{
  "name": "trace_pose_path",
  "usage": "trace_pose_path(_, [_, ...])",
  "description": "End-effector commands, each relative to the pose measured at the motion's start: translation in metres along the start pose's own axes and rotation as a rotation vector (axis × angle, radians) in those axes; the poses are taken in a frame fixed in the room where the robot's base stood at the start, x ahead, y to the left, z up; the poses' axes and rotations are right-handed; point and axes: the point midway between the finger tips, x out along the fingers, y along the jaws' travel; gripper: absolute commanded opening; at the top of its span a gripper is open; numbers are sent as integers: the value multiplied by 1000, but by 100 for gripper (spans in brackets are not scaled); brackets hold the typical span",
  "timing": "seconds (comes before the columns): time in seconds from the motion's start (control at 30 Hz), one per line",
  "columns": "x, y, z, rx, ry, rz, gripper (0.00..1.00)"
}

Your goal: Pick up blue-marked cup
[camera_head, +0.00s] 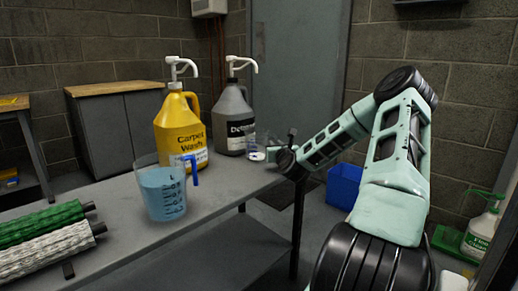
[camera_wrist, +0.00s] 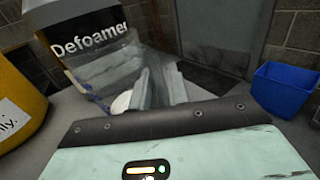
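A small clear cup (camera_head: 256,152) stands near the right end of the grey table, in front of the grey Defoamer jug. In the wrist view the clear cup (camera_wrist: 108,72) is at the upper left, with a blue strip on its left side and something white low inside. My gripper (camera_head: 274,152) is at table height, just right of this cup. In the wrist view its grey fingers (camera_wrist: 160,86) are beside the cup; their gap and any contact are unclear. A larger clear measuring jug (camera_head: 164,194) with blue liquid and a blue handle stands nearer, at the table's middle.
The yellow Carpet Wash jug (camera_head: 181,125) and grey Defoamer jug (camera_head: 233,118), both with pumps, stand behind the cups. Green and white rolls (camera_head: 45,237) lie at the left. A blue bin (camera_head: 344,185) is on the floor beyond the table's right edge.

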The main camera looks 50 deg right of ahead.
Motion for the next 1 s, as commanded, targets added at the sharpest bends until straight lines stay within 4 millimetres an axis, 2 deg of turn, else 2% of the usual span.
trace_pose_path(0.1, [0,0,0,0,0,0,17])
trace_pose_path(0.17, [0,0,0,0,0,0,1])
trace_pose_path(0.63, [0,0,7,0,-2,0,0])
trace_pose_path(0.77, [0,0,19,0,-3,0,0])
trace_pose_path(1.0, [0,-1,64,-2,-5,-1,0])
